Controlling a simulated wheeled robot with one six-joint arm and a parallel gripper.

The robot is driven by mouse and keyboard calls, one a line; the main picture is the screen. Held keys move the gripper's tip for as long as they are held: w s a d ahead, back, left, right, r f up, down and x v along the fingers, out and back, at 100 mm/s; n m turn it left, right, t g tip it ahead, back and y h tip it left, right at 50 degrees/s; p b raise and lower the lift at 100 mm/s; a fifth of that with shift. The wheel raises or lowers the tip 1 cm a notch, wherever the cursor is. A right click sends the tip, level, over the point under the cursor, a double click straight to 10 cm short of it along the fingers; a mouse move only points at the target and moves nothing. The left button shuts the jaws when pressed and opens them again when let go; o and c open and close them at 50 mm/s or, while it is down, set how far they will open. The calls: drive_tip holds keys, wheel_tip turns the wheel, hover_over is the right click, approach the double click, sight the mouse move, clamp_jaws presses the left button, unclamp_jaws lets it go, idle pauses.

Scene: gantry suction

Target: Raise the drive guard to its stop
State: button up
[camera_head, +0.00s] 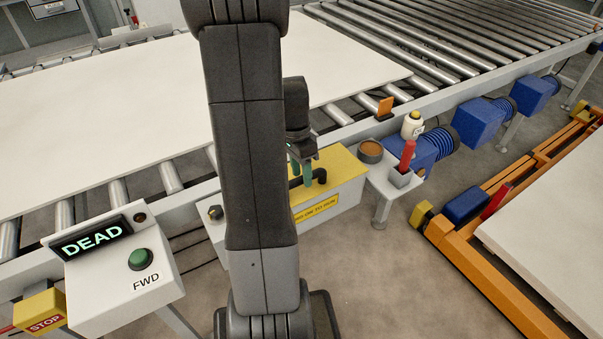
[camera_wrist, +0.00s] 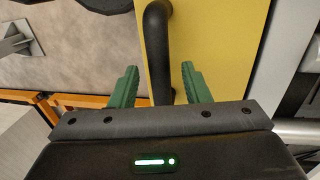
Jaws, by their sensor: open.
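The drive guard (camera_head: 342,164) is a yellow-topped cover with a yellow warning label on its front, beside the roller conveyor. It looks down in place; its left part is hidden behind my arm. In the wrist view its yellow top (camera_wrist: 218,40) fills the middle. A black bar handle (camera_wrist: 157,60) runs along that top. My gripper (camera_head: 313,176) is over the guard with its green fingers pointing down at the handle. In the wrist view my gripper (camera_wrist: 160,74) is open, one finger on each side of the handle, with gaps showing between fingers and bar.
A control box (camera_head: 125,265) with a green FWD button and a display reading DEAD stands at front left. A small stand (camera_head: 393,183) with a cup and a red-handled tool is right of the guard. A large white board (camera_head: 110,110) lies on the rollers.

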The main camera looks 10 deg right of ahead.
drive_tip(key=shift+f, duration=0.3)
clamp_jaws()
drive_tip(key=shift+r, duration=0.1)
